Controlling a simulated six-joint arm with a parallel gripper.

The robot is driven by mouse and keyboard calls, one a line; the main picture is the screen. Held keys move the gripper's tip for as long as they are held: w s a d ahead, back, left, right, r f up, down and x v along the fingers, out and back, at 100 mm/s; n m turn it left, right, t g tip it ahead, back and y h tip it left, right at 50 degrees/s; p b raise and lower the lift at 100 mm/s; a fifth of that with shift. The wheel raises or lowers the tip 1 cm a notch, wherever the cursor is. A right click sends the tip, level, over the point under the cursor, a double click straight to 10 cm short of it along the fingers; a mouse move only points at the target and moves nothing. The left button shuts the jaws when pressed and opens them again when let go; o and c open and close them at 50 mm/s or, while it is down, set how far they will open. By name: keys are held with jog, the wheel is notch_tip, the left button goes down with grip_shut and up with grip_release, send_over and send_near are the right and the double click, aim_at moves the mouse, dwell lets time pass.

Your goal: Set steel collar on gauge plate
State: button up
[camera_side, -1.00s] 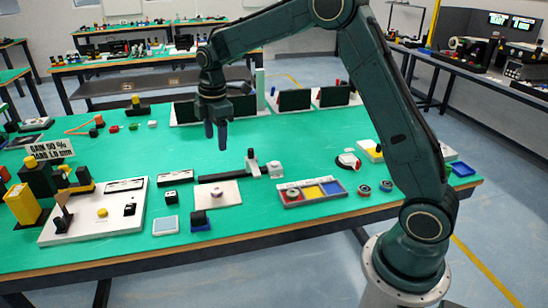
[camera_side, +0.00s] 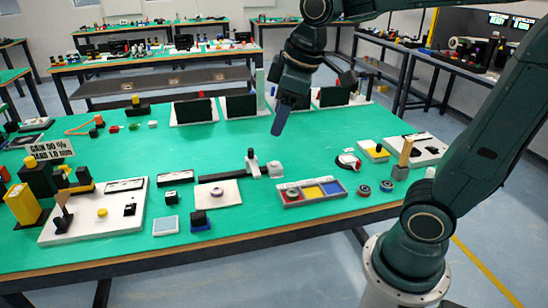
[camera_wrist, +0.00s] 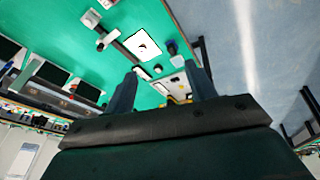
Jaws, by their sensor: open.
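My gripper (camera_side: 280,118) is open and empty, raised above the green table; its two fingers stand apart in the wrist view (camera_wrist: 162,84). Two small grey ring-like collars, one (camera_side: 363,190) and another (camera_side: 386,186), lie on the mat right of the three-colour tray. A similar ring (camera_side: 292,193) sits in the tray's red compartment. A white square plate (camera_side: 230,200), apparently the gauge plate, lies left of the tray with a small round grey piece (camera_side: 216,191) on it. The plate also shows in the wrist view (camera_wrist: 157,47). I cannot tell which ring is the steel collar.
The tray (camera_side: 314,203) has red, yellow and blue compartments. A black bar with an upright post (camera_side: 253,165) stands behind the plate. A white board with a yellow knob (camera_side: 90,225) is at left.

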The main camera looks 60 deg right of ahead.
jog(key=s+f+m, duration=0.1)
jog(key=s+m, duration=0.1)
jog(key=s, duration=0.4)
jog(key=s+a+f+m+t, duration=0.1)
jog(key=s+m, duration=0.1)
jog(key=s, duration=0.3)
jog(key=shift+s+f+m+t, duration=0.25)
jog(key=shift+s+m+t, duration=0.05)
jog(key=shift+s+m, duration=0.1)
